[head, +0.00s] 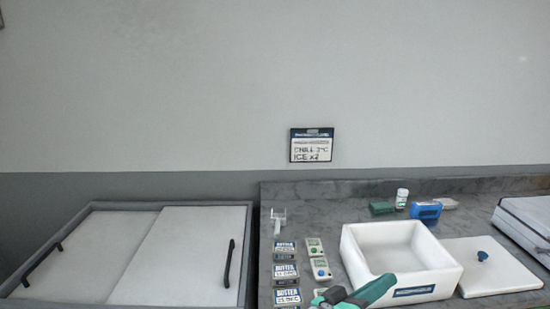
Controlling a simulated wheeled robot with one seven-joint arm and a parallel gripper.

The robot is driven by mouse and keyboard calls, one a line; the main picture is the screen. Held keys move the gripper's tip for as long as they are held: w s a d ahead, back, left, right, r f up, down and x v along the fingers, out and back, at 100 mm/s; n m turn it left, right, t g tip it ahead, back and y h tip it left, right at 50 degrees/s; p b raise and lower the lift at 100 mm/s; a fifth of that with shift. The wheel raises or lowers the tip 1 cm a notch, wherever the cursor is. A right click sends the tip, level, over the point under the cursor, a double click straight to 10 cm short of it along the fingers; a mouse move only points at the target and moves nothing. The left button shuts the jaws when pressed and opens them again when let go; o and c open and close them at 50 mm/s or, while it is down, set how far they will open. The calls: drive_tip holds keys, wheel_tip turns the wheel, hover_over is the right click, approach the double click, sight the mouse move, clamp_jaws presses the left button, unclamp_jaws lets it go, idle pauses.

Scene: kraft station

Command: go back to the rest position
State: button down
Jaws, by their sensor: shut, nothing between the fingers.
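My gripper (334,295), dark grey, shows at the bottom edge of the head view, with a teal part of my arm beside it on the right. It is shut with nothing held. It appears in front of the white open box (352,262), near its front left corner. Its fingers are small and hard to make out, and the rest of my arm is below the picture.
A white lid (492,268) with a blue knob lies right of the box. A blue item (426,210) stands behind. A sliding-lid chest (180,250) is at left.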

drive_tip(key=s+a+f+n+t+y, duration=0.45)
drive_tip(key=a+f+n+y, duration=0.2)
drive_tip(key=f, duration=0.35)
drive_tip(key=s+a+f+n+t+y, duration=0.45)
drive_tip(key=a+f+n+y, duration=0.2)
drive_tip(key=f, duration=0.35)
drive_tip(key=s+a+f+m+g+y, duration=0.1)
drive_tip(key=s+a+f+m, duration=0.1)
drive_tip(key=s, duration=0.6)
drive_tip(key=s+a+f+m+g+y, duration=0.1)
drive_tip(key=s+a+f+m, duration=0.2)
drive_tip(key=s, duration=0.5)
drive_tip(key=s+a+f+m, duration=0.2)
drive_tip(key=s+a+m, duration=0.2)
drive_tip(key=s, duration=0.4)
drive_tip(key=shift+a+f+g+y, duration=0.25)
drive_tip(key=shift+a+g+y, duration=0.15)
drive_tip(key=shift+a, duration=0.05)
